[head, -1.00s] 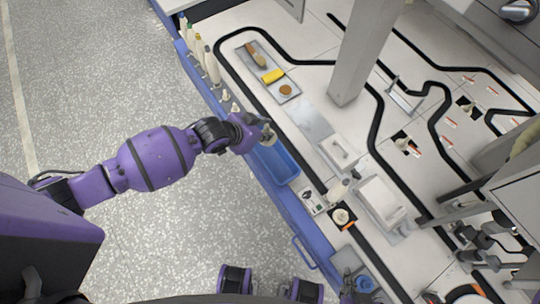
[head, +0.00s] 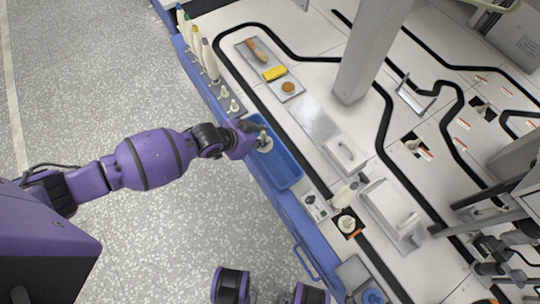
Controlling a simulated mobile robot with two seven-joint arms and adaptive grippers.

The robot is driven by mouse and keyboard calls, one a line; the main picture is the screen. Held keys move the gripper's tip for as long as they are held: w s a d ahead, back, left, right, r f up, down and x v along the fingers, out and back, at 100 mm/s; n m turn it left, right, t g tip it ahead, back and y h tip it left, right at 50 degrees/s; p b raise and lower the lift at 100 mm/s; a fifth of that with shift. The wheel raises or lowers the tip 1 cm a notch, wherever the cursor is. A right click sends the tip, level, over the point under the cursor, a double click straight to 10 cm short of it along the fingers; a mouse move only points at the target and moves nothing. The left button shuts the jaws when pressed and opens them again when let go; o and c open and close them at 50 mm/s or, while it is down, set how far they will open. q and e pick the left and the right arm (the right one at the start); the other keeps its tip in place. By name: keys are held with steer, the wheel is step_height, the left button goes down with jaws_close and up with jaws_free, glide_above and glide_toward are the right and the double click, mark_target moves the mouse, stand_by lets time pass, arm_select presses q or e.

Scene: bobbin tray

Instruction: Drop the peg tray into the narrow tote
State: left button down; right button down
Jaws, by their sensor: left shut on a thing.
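My left gripper (head: 257,137) is shut on a small grey piece with a pale peg, which looks like the peg tray (head: 266,144). It holds the piece over the upper half of a long, narrow blue tote (head: 286,171) at the near edge of the bench. The visible tote floor looks empty. The gripper and wrist hide part of the tote's left rim. I cannot tell how high the piece hangs above the floor.
Similar small grey pieces with pale pegs (head: 235,106) and several bottles (head: 210,60) line the edge above the tote. A grey tray (head: 297,95) with a yellow block lies behind. A small panel (head: 316,206) sits below the tote. A grey post (head: 365,55) rises from the bench.

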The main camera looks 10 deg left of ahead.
arm_select(q)
steer(key=c, duration=1.6)
jaws_free()
steer(key=shift+o, duration=0.2)
steer(key=v, duration=1.2)
steer(key=shift+w, duration=0.1)
